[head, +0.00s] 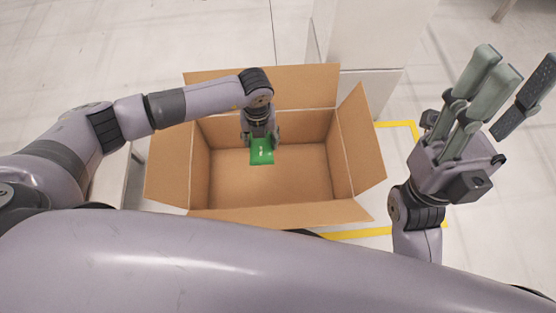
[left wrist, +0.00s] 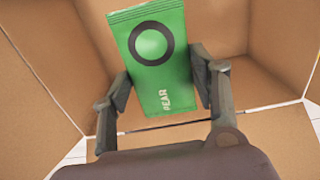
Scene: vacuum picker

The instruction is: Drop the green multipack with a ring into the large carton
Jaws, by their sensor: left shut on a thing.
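The green multipack (head: 262,152) has a dark ring and the word PEAR on its face, which shows in the left wrist view (left wrist: 165,75). My left gripper (head: 261,136) is shut on it, with a finger on each side of the pack in the left wrist view (left wrist: 160,85). The large carton (head: 230,193) stands open with its flaps spread out. The pack hangs over the carton's opening; its exact height above the floor of the carton is hard to tell. My right gripper (head: 503,85) is raised, empty and open to the right of the carton.
The carton's flaps stick out on all sides, with the right flap (head: 361,138) slanting up. A pale pillar (head: 372,35) stands behind the carton. Yellow tape (head: 398,124) marks the floor at the right. The carton's visible floor looks empty.

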